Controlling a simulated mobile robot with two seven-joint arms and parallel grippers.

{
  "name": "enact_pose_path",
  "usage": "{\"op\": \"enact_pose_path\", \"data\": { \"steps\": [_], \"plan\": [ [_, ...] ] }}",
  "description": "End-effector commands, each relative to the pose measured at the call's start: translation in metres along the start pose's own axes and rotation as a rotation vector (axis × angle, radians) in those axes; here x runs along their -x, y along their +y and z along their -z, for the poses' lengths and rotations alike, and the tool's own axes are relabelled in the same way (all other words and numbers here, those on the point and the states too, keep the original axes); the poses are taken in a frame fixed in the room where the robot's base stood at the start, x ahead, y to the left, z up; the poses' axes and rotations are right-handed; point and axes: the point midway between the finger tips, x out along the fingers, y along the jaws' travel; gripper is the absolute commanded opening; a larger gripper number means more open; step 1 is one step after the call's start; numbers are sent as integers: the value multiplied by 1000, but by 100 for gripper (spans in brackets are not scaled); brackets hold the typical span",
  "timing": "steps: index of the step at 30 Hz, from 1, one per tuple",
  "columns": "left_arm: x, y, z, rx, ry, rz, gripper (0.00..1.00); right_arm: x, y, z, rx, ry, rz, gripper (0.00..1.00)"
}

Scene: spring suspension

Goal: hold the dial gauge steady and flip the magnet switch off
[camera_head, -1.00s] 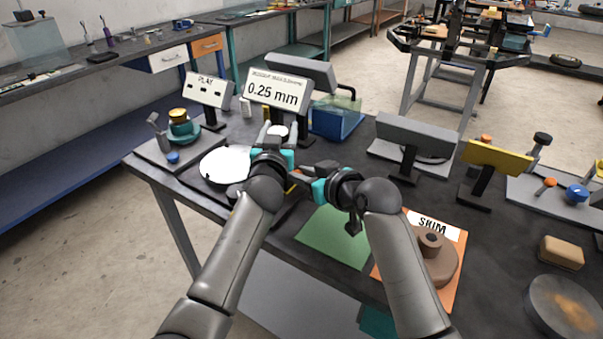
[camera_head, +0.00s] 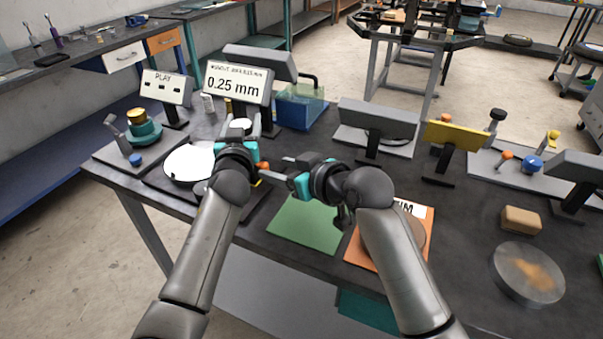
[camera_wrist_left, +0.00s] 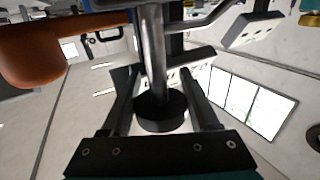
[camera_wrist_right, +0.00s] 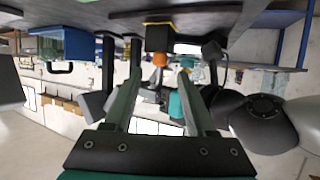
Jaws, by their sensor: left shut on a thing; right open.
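My left gripper (camera_head: 238,128) is shut around a dark round part (camera_wrist_left: 160,112) on a metal rod, shown in the left wrist view. This appears to be the dial gauge, mostly hidden by the hand in the head view. The orange switch knob (camera_head: 263,166) shows just right of the left hand. The right wrist view shows that knob (camera_wrist_right: 160,60) next to a black magnet base (camera_wrist_right: 158,38) with a yellow edge. My right gripper (camera_head: 286,170) is open and empty, pointing at the knob from the right with a gap between them.
A display (camera_head: 237,85) behind the left hand reads 0.25 mm, with a PLAY panel (camera_head: 166,87) beside it. A blue bin (camera_head: 298,108) stands behind. A green mat (camera_head: 305,223) and an orange mat (camera_head: 362,250) lie in front, partly under my right arm.

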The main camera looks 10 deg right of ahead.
Motion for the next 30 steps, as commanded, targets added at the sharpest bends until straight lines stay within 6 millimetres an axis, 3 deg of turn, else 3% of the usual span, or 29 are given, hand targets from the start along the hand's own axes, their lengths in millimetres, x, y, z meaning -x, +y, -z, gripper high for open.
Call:
{"op": "enact_pose_path", "data": {
  "steps": [12, 18, 29, 30],
  "plan": [
    [0, 0, 0, 0, 0, -1, 0, 62, 0, -1, 0, -2, -1, 56],
    [0, 0, 0, 0, 0, -1, 0, 73, 0, -1, -1, -2, 1, 56],
    [0, 0, 0, 0, 0, -1, 0, 74, 0, 0, -1, -1, 1, 56],
    [0, 0, 0, 0, 0, -1, 62, 73, 0, 0, -1, -1, 1, 56]
  ]
}}
